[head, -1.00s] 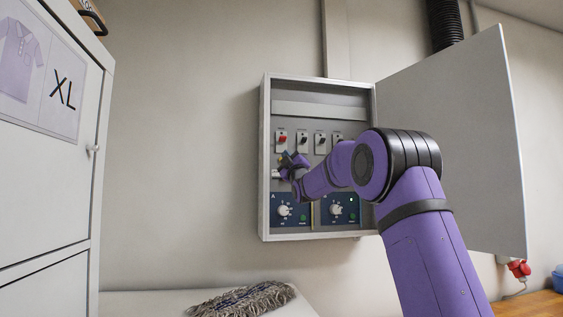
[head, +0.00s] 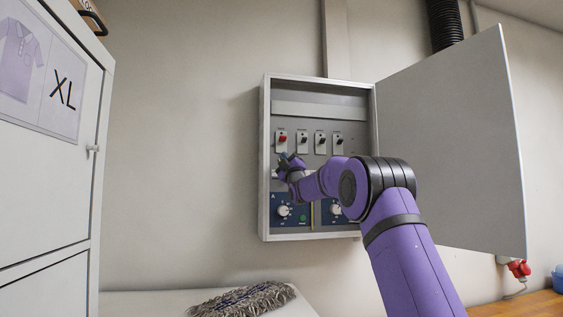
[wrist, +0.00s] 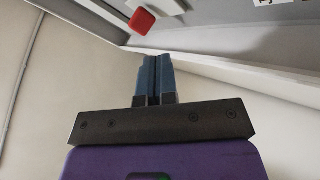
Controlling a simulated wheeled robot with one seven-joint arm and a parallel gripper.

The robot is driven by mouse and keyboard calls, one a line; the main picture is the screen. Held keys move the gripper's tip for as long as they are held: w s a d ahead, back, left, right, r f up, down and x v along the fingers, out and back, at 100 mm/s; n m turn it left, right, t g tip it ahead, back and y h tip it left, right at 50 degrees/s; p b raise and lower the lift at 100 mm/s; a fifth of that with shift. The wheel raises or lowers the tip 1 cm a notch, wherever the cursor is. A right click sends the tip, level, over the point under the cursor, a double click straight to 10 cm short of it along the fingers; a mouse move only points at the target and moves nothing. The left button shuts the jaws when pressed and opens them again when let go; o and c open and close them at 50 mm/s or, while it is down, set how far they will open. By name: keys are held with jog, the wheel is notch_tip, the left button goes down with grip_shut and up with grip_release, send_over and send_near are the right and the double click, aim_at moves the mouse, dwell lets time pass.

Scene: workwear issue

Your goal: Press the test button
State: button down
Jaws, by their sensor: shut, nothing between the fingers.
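An open grey cabinet (head: 264,210) on the wall holds a row of switches. The leftmost has a red toggle (head: 283,139), and a red piece (wrist: 142,21) shows ahead of the fingers in the wrist view. My gripper (head: 281,158) is shut and empty, just below the red switch; its blue-grey fingers (wrist: 153,75) are together. Below it sits dial panel A (head: 284,211) with a small green button (head: 303,218). No label reading "test" is legible, so I cannot tell which part is the test button. My wrist and forearm hide some of the cabinet's middle.
The cabinet door (head: 450,140) stands open to the right, behind my arm. A white locker (head: 50,190) stands at the left. A grey mop head (head: 243,299) lies on a white surface below. The wall left of the cabinet is clear.

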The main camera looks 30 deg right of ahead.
jog(key=shift+w+d, duration=0.2)
jog(key=shift+w, duration=0.45)
jog(key=shift+w+d, duration=0.2)
jog(key=shift+w, duration=0.5)
jog(key=shift+w+d, duration=0.2)
jog(key=shift+w, duration=0.45)
jog(key=shift+w, duration=0.1)
dwell(0.5)
jog(key=shift+w+d, duration=0.15)
jog(key=shift+w, duration=0.15)
jog(key=shift+w, duration=0.3)
dwell(0.7)
jog(key=shift+s, duration=0.75)
jog(key=shift+s+a, duration=0.3)
jog(key=shift+s, duration=0.5)
jog(key=shift+s+a, duration=0.25)
jog(key=shift+s, duration=0.55)
jog(key=shift+s+a, duration=0.3)
jog(key=shift+s, duration=0.5)
